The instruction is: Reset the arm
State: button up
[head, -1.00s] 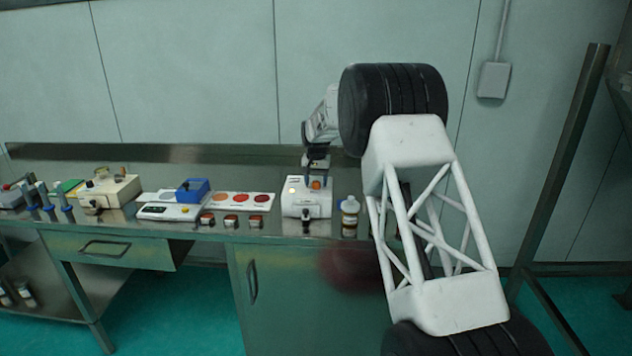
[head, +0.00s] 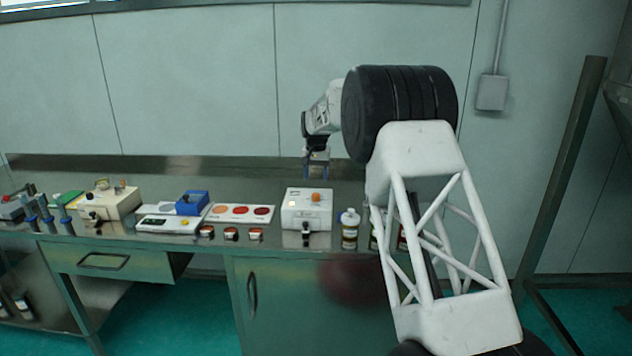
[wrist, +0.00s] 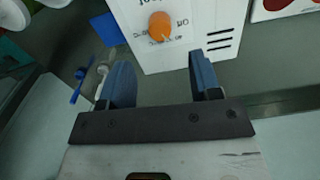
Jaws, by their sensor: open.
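My gripper (head: 317,172) is above the back of the bench, just behind the white sieve machine (head: 306,212) in the head view. In the wrist view my gripper (wrist: 163,85) has its two blue fingers well apart with nothing between them. The machine's white top (wrist: 185,18) with its orange knob (wrist: 160,26) lies beyond the fingertips. The fingers look apart from the machine.
A white-capped bottle (head: 349,228) stands right of the machine. A card with coloured discs (head: 240,222), a scale (head: 168,225), a blue box (head: 192,203) and small jars (head: 231,234) stand to the left. The rear bench strip is clear.

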jog(key=shift+r, duration=0.1)
dwell(0.3)
jog(key=shift+s+d+r, duration=0.25)
jog(key=shift+s+r, duration=0.05)
jog(key=shift+r, duration=0.05)
jog(key=s+d+r, duration=0.5)
jog(key=s, duration=0.6)
jog(key=s+d+r+t, duration=0.1)
jog(key=s+d+r, duration=0.45)
jog(key=s, duration=0.55)
jog(key=s+d+r, duration=0.5)
jog(key=s+d, duration=0.1)
jog(key=s, duration=0.5)
jog(key=s+d+f, duration=0.2)
jog(key=s+f, duration=0.1)
jog(key=s, duration=1)
jog(key=s+d+f+t, duration=0.1)
jog(key=s+d+f, duration=0.2)
jog(key=s, duration=1)
jog(key=s+d+f, duration=0.3)
jog(key=s+f, duration=0.1)
jog(key=s, duration=0.9)
jog(key=shift+d+n+t, duration=0.2)
jog(key=shift+n+t, duration=0.1)
jog(key=shift+n, duration=0.1)
